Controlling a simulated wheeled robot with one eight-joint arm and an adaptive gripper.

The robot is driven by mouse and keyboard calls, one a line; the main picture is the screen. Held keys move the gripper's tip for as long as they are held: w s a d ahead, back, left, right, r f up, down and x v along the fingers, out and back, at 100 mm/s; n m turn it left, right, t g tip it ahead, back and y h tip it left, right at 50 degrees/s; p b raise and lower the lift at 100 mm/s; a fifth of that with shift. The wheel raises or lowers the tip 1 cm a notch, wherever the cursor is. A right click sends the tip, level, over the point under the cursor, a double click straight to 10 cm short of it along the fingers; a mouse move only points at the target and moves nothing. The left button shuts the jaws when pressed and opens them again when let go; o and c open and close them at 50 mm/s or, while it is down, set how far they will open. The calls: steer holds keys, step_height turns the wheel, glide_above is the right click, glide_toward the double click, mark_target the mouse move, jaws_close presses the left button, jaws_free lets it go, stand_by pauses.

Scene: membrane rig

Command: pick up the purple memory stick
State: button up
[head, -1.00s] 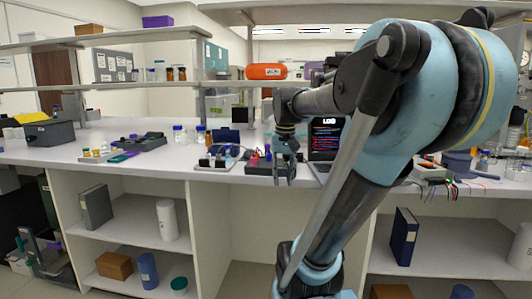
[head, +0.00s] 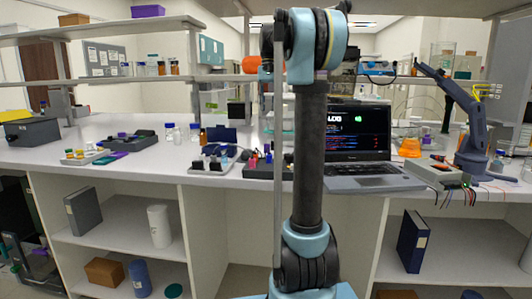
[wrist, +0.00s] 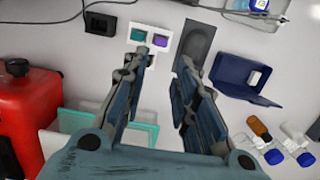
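In the wrist view a small purple piece (wrist: 160,40) sits beside a teal piece (wrist: 138,35) in a white holder (wrist: 149,30). The purple piece may be the memory stick; it is too small to be sure. My gripper (wrist: 166,62) is open and empty, with its two fingers apart. The purple piece lies beyond the fingertips, nearer the left finger and not between them in a grasp. In the head view my gripper is hidden behind my arm, and I cannot make out the stick for certain.
The wrist view shows a red container (wrist: 28,115), a translucent teal box (wrist: 75,130), an open blue case (wrist: 242,80) and blue-capped bottles (wrist: 273,156). In the head view an open laptop (head: 355,160) stands right of my arm, and an orange object (head: 410,147) lies beyond it.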

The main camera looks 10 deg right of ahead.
glide_toward(267, 145)
step_height(267, 145, down, 10)
steer(key=shift+s+a+f, duration=0.1)
steer(key=shift+s, duration=0.05)
steer(key=c, duration=0.4)
stand_by(0.7)
